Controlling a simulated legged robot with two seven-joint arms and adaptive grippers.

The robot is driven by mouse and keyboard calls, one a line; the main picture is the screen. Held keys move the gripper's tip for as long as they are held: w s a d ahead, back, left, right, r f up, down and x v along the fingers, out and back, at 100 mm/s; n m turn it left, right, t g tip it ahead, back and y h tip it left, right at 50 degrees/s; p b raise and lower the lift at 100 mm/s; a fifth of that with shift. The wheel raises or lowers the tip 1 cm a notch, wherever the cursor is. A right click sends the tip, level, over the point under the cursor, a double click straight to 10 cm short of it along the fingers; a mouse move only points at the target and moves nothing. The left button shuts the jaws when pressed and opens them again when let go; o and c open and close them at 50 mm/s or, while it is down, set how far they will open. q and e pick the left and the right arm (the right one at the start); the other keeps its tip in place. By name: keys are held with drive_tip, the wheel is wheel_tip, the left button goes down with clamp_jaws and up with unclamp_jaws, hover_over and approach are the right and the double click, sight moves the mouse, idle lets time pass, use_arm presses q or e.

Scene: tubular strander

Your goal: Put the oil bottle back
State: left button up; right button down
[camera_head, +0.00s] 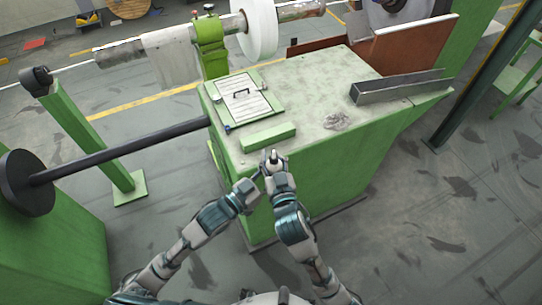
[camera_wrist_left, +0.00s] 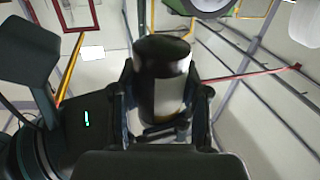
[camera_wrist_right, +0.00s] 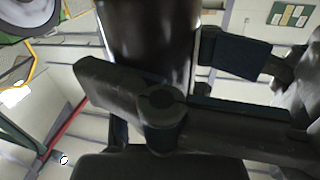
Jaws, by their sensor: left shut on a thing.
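The oil bottle (camera_wrist_left: 162,85) is a dark cylinder with a pale label in the left wrist view. It stands between the fingers of my left gripper (camera_wrist_left: 165,125), which is shut on it. In the right wrist view a large dark cylinder (camera_wrist_right: 150,40), apparently the same bottle, fills the top middle, close to my right gripper. Dark finger parts cross in front of it, and I cannot tell whether that gripper holds it. In the head view my left gripper (camera_head: 258,178) and right gripper (camera_head: 273,162) meet at the front edge of the green cabinet, largely hiding the bottle.
The green cabinet (camera_head: 310,180) has a worn pale top. On it are a hatch plate with a handle (camera_head: 245,99), a green block (camera_head: 268,137), a grey metal channel (camera_head: 395,87) and a crumpled grey rag (camera_head: 337,121). A dark shaft (camera_head: 120,152) stands out at the left.

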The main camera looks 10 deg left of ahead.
use_arm(q)
drive_tip(key=shift+w+a, duration=0.1)
drive_tip(key=o, duration=1.3)
drive_tip(key=shift+o, duration=0.2)
